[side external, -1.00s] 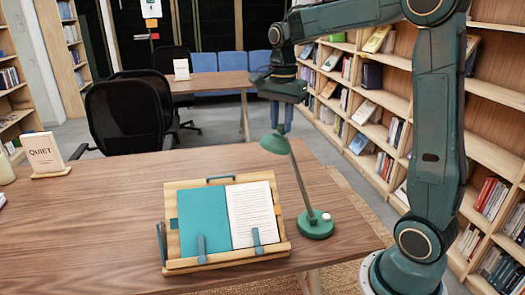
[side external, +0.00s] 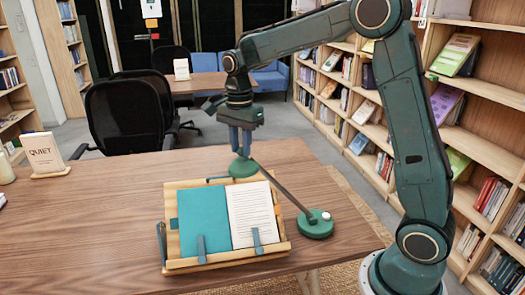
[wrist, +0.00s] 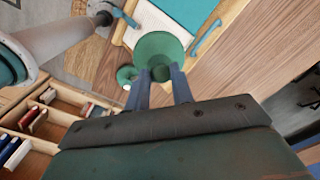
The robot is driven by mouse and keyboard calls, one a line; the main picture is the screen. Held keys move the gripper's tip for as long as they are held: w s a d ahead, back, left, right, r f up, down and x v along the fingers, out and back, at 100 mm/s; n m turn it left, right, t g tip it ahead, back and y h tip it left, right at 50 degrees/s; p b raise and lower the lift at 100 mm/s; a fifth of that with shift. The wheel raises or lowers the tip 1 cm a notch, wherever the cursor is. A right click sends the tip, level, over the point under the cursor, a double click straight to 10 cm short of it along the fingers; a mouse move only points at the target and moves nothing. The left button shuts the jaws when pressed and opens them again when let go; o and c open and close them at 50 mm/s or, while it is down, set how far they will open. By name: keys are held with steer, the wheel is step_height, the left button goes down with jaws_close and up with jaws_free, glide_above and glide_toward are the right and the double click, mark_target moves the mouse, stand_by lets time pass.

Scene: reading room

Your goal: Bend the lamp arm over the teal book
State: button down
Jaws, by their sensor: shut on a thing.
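The green lamp has a round base (side external: 314,224) on the table, right of the book stand. Its thin arm (side external: 282,192) leans left, and its green shade (side external: 243,168) is above the stand's back edge. My gripper (side external: 241,152) points down and is shut on the lamp head; the wrist view shows the fingers (wrist: 162,88) at the green shade (wrist: 158,55). The open teal book (side external: 203,222) lies on a tilted wooden stand (side external: 222,262), with a teal left side and a white printed page (side external: 252,213) on the right. The shade is behind the pages' top edge.
A QUIET sign (side external: 45,155) stands at the table's left. Black chairs (side external: 126,118) are behind the table, and bookshelves (side external: 485,120) line the right side. The table left of the stand is mostly clear.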

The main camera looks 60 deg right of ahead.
steer(key=shift+a, duration=0.1)
steer(key=c, duration=1.3)
jaws_free()
steer(key=shift+o, duration=0.2)
steer(key=shift+r, duration=0.1)
step_height(320, 180, up, 14)
